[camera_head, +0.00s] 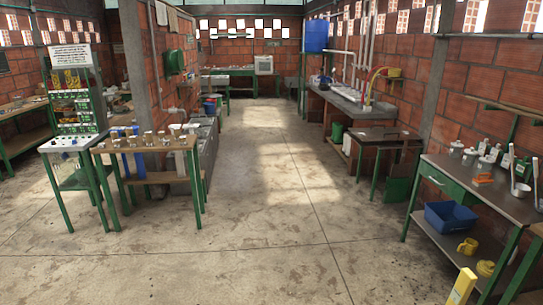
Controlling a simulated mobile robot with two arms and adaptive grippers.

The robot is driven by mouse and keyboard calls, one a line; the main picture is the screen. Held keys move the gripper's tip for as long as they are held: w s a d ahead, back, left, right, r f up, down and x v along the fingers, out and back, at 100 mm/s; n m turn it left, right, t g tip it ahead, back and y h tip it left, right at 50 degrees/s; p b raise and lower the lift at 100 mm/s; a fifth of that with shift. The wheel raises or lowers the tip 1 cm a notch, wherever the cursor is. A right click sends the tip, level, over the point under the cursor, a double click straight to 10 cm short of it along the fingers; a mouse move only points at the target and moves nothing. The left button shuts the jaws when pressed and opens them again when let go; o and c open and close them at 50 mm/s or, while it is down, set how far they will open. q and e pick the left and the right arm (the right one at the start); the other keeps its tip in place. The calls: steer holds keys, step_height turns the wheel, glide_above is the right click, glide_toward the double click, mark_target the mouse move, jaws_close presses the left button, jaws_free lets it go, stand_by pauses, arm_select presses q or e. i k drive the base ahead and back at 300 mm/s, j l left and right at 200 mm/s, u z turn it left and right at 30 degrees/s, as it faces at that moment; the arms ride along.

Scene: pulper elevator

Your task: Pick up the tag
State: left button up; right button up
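I cannot make out a tag for certain in the head view; it may be too small or hidden. Small items stand on the green-legged tables at left (150,146) and on the metal bench at right (480,187), but none is clearly a tag. A white sign with text (71,56) tops the green display rack (77,100) at left. Neither of my grippers shows in this view.
Open concrete floor (262,200) runs down the middle. A blue bin (450,216) and yellow items (468,246) sit on the right bench's lower shelf. A yellow upright object (461,286) stands at the bottom right. Sinks and a dark table (386,135) line the right wall.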

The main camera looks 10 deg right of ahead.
mark_target(494, 153)
steer(key=i+z, duration=0.15)
steer(key=i, duration=0.45)
steer(key=i+z, duration=0.1)
steer(key=i, duration=0.55)
steer(key=i+j+z, duration=0.15)
steer(key=i, duration=0.45)
steer(key=i+j+z, duration=0.15)
steer(key=i, duration=0.45)
steer(key=i+l+z, duration=0.35)
steer(key=i, duration=0.4)
steer(key=i+j+z, duration=0.1)
steer(key=i+z, duration=0.25)
steer(key=i, duration=0.45)
steer(key=i+j+z, duration=0.15)
steer(key=i+z, duration=0.25)
steer(key=i, duration=0.35)
steer(key=i+j+z, duration=0.1)
steer(key=i+z, duration=0.15)
steer(key=i, duration=0.2)
steer(key=i+j+z, duration=0.3)
steer(key=i, duration=0.15)
steer(key=i+j+z, duration=0.25)
steer(key=i, duration=0.2)
steer(key=l, duration=0.1)
